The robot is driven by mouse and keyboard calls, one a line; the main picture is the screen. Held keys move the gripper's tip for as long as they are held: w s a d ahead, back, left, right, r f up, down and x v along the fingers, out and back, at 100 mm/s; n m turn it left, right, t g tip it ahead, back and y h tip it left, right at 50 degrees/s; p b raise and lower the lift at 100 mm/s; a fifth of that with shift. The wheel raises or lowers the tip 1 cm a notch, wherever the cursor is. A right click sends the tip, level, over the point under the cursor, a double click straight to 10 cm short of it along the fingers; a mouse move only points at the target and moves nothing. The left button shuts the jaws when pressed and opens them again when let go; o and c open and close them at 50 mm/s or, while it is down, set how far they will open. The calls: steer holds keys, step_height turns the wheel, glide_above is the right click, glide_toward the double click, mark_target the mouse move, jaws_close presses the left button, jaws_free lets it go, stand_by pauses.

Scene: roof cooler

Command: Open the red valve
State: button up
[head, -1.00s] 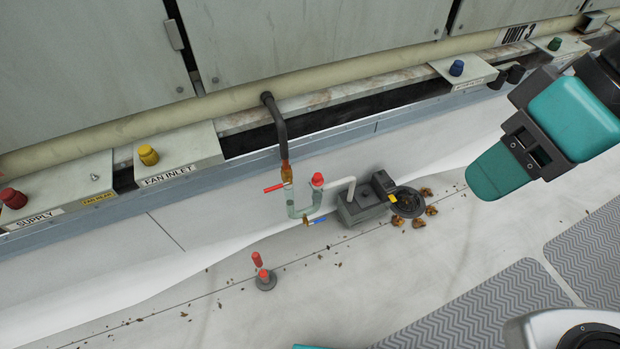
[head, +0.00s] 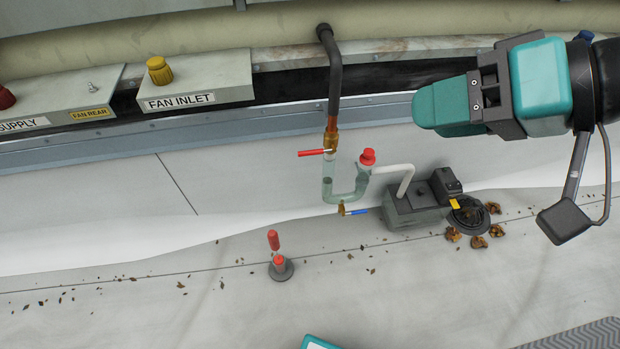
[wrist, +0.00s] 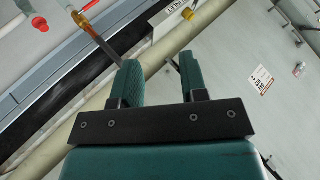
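The red valve lever (head: 312,152) lies level, pointing left, on a brass valve body (head: 331,140) below a dark drain pipe. The lever is crosswise to the upright pipe. In the wrist view the red lever (wrist: 90,6) shows at the top edge beside the brass fitting. My gripper (head: 424,108) is to the right of the valve and higher in the head view, its fingers pointing left. In the wrist view my gripper (wrist: 161,68) has its teal fingers apart with nothing between them. It does not touch the valve.
A clear U-shaped trap (head: 345,194) with a red cap (head: 367,157) and a blue-handled valve (head: 358,211) hangs below. A grey pump box (head: 415,209) stands right of it. A red-topped post (head: 280,265) stands in front. The dark pipe (head: 335,80) rises between gripper and panels.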

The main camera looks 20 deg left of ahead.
steer(key=w+a+f+m+t+y+b, duration=0.1)
steer(key=w+a+f+y+b, duration=0.15)
steer(key=f+b, duration=0.45)
steer(key=w+a+f+m+t+y+b, duration=0.1)
steer(key=a+f+m+b, duration=0.15)
steer(key=f+b, duration=0.45)
steer(key=w+a+f+m+t+y+b, duration=0.1)
steer(key=w+a+f+y+b, duration=0.15)
steer(key=f+b, duration=0.45)
steer(key=m+t+b, duration=0.7)
steer(key=m+b, duration=0.2)
steer(key=b, duration=1.1)
glide_toward(310, 151)
steer(key=shift+t+h, duration=0.3)
steer(key=shift+f+p+x, duration=0.15)
steer(key=shift+p+x, duration=2.35)
steer(key=shift+p, duration=1.4)
steer(key=shift+f+p+x, duration=0.15)
steer(key=shift+p+x, duration=2.3)
steer(key=shift+p, duration=1.4)
steer(key=shift+s+a, duration=0.1)
steer(key=shift+a, duration=0.05)
jaws_close()
